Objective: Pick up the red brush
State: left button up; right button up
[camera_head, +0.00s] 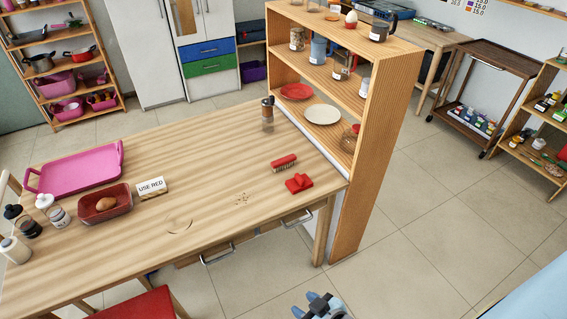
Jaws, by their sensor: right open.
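The red brush (284,162) lies on the wooden table (200,222) near its right end, bristles facing down. A folded red cloth (299,183) lies just in front of it, apart from it. A small white sign reading "USE RED" (151,187) stands on the table's left half. My right gripper (305,303) shows at the bottom edge, in front of the table and well away from the brush. It is open, with nothing seen in it. My left gripper is not in view.
A wooden shelf (352,150) with plates and jars stands against the table's right end. A grinder (267,114), a pink tray (75,171), a red dish (105,212) and several bottles stand on the table. Dark crumbs (242,198) lie mid-table.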

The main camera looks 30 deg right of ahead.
aim_at(276, 165)
jog(key=i+l+u, duration=0.2)
jog(key=l+u, duration=0.3)
jog(key=l, duration=0.55)
jog(key=l+u, duration=0.45)
jog(key=l, duration=0.65)
jog(key=i+l, duration=0.15)
jog(key=i+l+u, duration=0.1)
jog(key=l, duration=0.3)
